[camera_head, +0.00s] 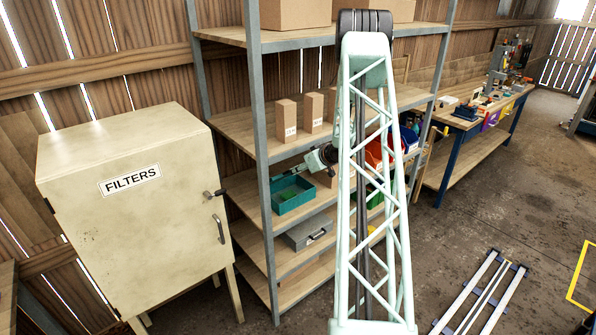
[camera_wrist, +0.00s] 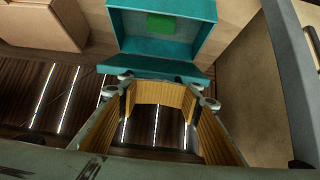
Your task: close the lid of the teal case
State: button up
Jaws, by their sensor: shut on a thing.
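The teal case (camera_head: 293,201) stands open on the middle shelf in the head view. In the wrist view, the open case (camera_wrist: 135,25) is at the top, with a small green patch inside. A teal panel, seemingly the lid (camera_wrist: 155,68), runs across just beyond my fingertips. In the head view my gripper (camera_head: 298,170) reaches in from the right, over the back of the case. The exact contact is partly hidden by the fingers.
A shelf post (camera_head: 263,180) stands just left of the case. Small cardboard boxes (camera_head: 286,120) sit on the shelf above, and a grey case (camera_head: 307,232) lies on the shelf below. Coloured bins (camera_head: 378,152) are to the right. A FILTERS cabinet (camera_head: 130,215) stands at left.

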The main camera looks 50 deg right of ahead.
jog(key=shift+s+a+r+p, duration=0.25)
jog(key=shift+s+r, duration=0.35)
jog(key=shift+r, duration=0.3)
jog(key=shift+s+a+r+p, duration=0.1)
jog(key=shift+s+r+p, duration=0.15)
jog(key=shift+s+r, duration=0.5)
jog(key=shift+w+r, duration=0.15)
jog(key=shift+r, duration=0.05)
